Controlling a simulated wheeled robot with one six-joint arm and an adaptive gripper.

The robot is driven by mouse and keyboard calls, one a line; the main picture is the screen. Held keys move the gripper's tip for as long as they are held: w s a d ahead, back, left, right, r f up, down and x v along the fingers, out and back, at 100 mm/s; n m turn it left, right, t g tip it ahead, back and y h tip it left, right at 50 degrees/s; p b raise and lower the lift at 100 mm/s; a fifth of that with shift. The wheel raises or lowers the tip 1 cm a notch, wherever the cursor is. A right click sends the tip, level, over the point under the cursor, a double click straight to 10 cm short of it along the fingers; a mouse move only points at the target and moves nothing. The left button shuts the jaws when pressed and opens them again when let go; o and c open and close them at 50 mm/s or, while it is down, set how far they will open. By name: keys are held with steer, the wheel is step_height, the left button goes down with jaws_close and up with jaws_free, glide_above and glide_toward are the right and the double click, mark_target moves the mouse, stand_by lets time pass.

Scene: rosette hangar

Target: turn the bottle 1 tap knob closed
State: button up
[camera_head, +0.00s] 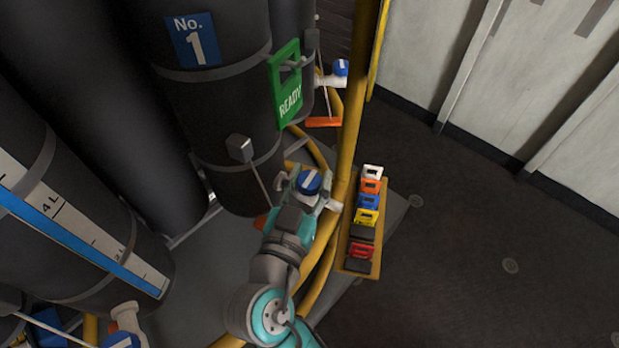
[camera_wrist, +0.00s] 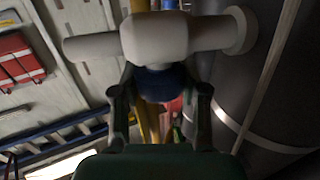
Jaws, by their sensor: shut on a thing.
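Bottle 1 (camera_head: 215,120) is a large black cylinder with a blue "No. 1" label at the upper left of the head view. Its tap knob (camera_head: 308,182) is blue with a white line on its face, slanting up to the right. My gripper (camera_head: 300,195) is at this knob, reached by my arm from below. In the wrist view the blue knob (camera_wrist: 160,84) sits between the two fingers of my gripper (camera_wrist: 163,92), which are shut on it. The white tap body (camera_wrist: 158,38) with its side pipes is just beyond. Part of the knob is hidden by my gripper.
A green READY tag (camera_head: 287,85) hangs beside bottle 1. Another tap with a blue knob (camera_head: 341,67) is farther back. A yellow post (camera_head: 352,110) and a rack (camera_head: 358,262) of coloured clips stand close right of my gripper. The floor at right is clear.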

mark_target(305, 192)
steer(key=shift+f, duration=0.1)
steer(key=o, duration=1.2)
steer(key=shift+c, duration=0.2)
steer(key=shift+v, duration=3.75)
